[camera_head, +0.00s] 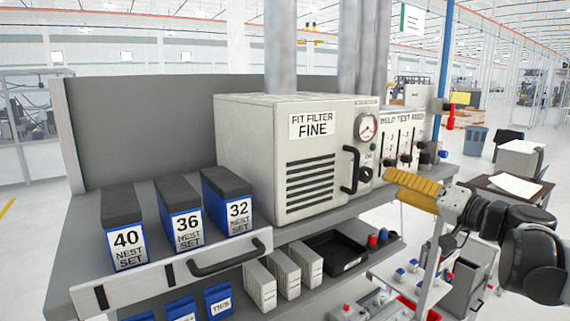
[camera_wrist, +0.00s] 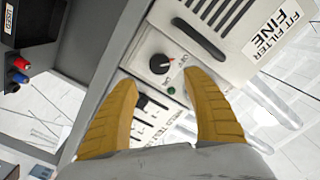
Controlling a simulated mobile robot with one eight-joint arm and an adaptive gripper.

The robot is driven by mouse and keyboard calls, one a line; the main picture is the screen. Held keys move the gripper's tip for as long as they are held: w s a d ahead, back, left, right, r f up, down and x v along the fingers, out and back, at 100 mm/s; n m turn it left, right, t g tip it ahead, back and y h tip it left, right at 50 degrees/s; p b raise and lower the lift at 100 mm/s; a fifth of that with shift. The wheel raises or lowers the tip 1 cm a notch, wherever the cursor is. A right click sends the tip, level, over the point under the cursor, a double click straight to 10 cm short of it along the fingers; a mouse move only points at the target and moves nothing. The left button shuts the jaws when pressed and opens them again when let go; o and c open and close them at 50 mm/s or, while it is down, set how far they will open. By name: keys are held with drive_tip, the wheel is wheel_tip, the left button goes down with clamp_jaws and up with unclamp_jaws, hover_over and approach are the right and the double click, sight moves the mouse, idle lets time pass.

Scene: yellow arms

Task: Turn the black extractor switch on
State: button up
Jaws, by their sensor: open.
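The black extractor switch (camera_head: 365,173) is a round knob low on the right front of the white "FIT FILTER FINE" box (camera_head: 310,180), below a round gauge (camera_head: 367,126). My gripper (camera_head: 390,176) has yellow fingers and is just right of the knob in the head view. In the wrist view my gripper (camera_wrist: 160,79) is open and empty, with the knob framed beyond and between the fingertips. I see no contact with it.
A black bar handle (camera_head: 350,170) stands out just left of the knob. A panel with sliders (camera_head: 404,140) adjoins on the right. A green lamp (camera_wrist: 171,91) is beside the knob. Blue nest-set binders (camera_head: 227,201) stand at left, and a black tray (camera_head: 335,251) lies below.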

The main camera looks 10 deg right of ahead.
sight(368, 175)
drive_tip(key=p+x, duration=0.2)
drive_tip(key=x, duration=0.7)
drive_tip(key=shift+f, duration=0.1)
drive_tip(key=c, duration=1.2)
drive_tip(key=shift+o, duration=0.2)
